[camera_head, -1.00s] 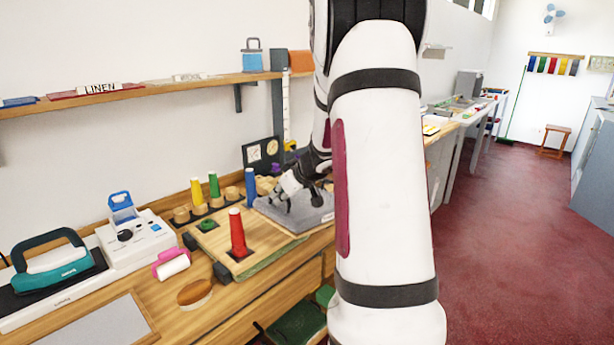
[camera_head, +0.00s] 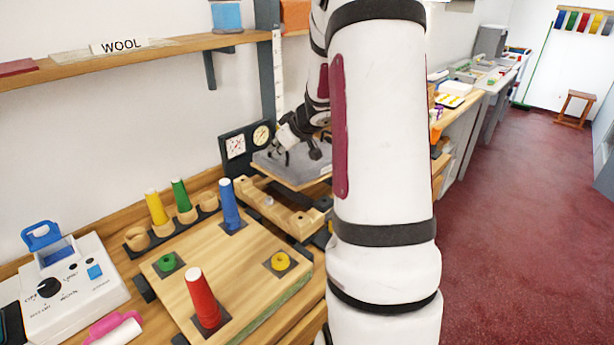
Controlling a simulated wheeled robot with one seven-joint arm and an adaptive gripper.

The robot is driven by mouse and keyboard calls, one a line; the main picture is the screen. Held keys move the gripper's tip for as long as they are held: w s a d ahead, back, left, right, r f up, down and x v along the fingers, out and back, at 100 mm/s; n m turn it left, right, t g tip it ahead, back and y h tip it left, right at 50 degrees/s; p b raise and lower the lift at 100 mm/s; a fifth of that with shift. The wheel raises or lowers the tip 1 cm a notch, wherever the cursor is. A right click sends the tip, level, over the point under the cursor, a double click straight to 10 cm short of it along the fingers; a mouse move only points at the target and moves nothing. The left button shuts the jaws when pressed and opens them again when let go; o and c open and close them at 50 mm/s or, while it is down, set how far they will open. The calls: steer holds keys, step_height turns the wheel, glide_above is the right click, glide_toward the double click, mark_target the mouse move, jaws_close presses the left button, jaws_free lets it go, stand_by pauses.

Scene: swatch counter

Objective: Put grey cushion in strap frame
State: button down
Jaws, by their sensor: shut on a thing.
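The grey cushion (camera_head: 268,163) is a flat grey slab, with a pale wooden layer along its underside. My gripper (camera_head: 300,152) is over its top and shut on it, with the fingers partly lost against the grey. A pale wooden frame (camera_head: 272,210) with raised, notched parts stands on the counter, below and in front of the cushion; it looks like the strap frame. The cushion appears to be above and behind this frame, apart from it. My arm hides the right side of both.
A wooden board (camera_head: 235,262) holds a red cone (camera_head: 202,298), a blue cone (camera_head: 230,205) and green and yellow rings. Yellow and green cones stand in a rack behind. A white device (camera_head: 70,285) is at left. A shelf (camera_head: 150,50) runs above; a dark gauge panel (camera_head: 245,145) stands behind.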

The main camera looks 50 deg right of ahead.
mark_target(283, 162)
steer(key=shift+w+d+f, duration=0.2)
steer(key=shift+d+f, duration=0.05)
step_height(283, 162, down, 5)
steer(key=b, duration=0.3)
steer(key=shift+w+f, duration=0.1)
step_height(283, 162, down, 4)
steer(key=shift+f+b, duration=0.1)
steer(key=shift+b, duration=1.15)
steer(key=c, duration=1.7)
jaws_free()
steer(key=shift+s, duration=0.2)
